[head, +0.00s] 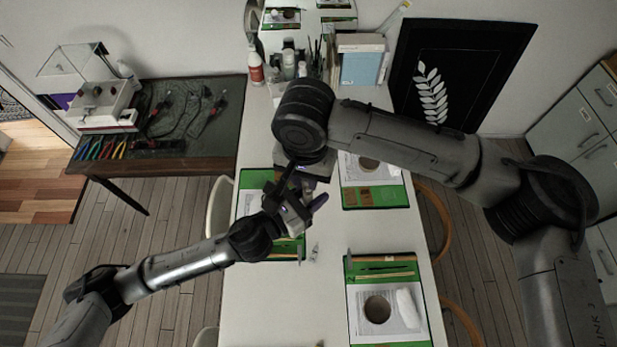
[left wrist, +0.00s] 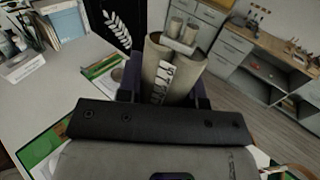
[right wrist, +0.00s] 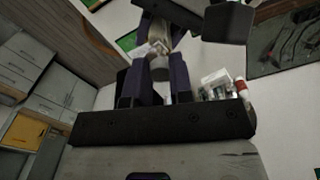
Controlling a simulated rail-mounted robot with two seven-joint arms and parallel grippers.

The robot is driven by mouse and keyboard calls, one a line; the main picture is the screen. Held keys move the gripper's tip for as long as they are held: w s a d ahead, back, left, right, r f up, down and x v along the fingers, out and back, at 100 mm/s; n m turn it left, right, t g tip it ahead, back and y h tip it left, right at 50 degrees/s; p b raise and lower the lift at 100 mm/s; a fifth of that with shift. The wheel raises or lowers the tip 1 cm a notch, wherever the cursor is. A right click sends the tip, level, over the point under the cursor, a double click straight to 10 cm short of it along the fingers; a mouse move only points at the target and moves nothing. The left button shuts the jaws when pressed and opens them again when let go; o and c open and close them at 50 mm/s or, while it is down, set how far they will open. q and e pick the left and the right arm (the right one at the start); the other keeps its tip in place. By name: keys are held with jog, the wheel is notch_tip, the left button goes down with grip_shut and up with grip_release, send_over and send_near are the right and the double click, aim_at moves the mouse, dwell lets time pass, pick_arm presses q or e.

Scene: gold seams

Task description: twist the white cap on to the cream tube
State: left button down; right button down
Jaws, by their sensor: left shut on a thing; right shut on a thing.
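My left gripper (head: 307,207) and right gripper (head: 305,168) are close together above the white table. In the left wrist view, the left gripper's purple fingers (left wrist: 166,95) are shut around the cream tube (left wrist: 188,72). It looks like two barrels side by side, with a printed white label between them and smaller pale ends farther off. In the right wrist view, the right gripper's purple fingers (right wrist: 160,88) are shut on a small pale piece, apparently the white cap (right wrist: 160,70). The left gripper's fingers show just beyond. I cannot tell whether cap and tube touch. The head view hides both.
Green mats (head: 376,197) with papers and small items lie on the white table (head: 250,310) below and around my grippers. Bottles (head: 289,62) and books (head: 362,62) stand at the table's back. A tool bench (head: 205,150) is at the left. The table's front middle is clear.

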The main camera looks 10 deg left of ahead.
aim_at(304, 183)
jog(key=shift+f, duration=0.15)
jog(key=shift+f, duration=0.8)
jog(key=shift+f, duration=0.55)
dwell(0.4)
jog(key=m, duration=0.3)
jog(key=shift+a+m, duration=0.15)
jog(key=shift+m, duration=0.15)
jog(key=m, duration=0.4)
jog(key=shift+a, duration=0.1)
jog(key=m, duration=0.4)
jog(key=shift+w+m, duration=0.15)
jog(key=shift+m, duration=0.15)
jog(key=m, duration=0.3)
jog(key=shift+w+m, duration=0.1)
jog(key=shift+m, duration=0.3)
jog(key=c, duration=1)
grip_release()
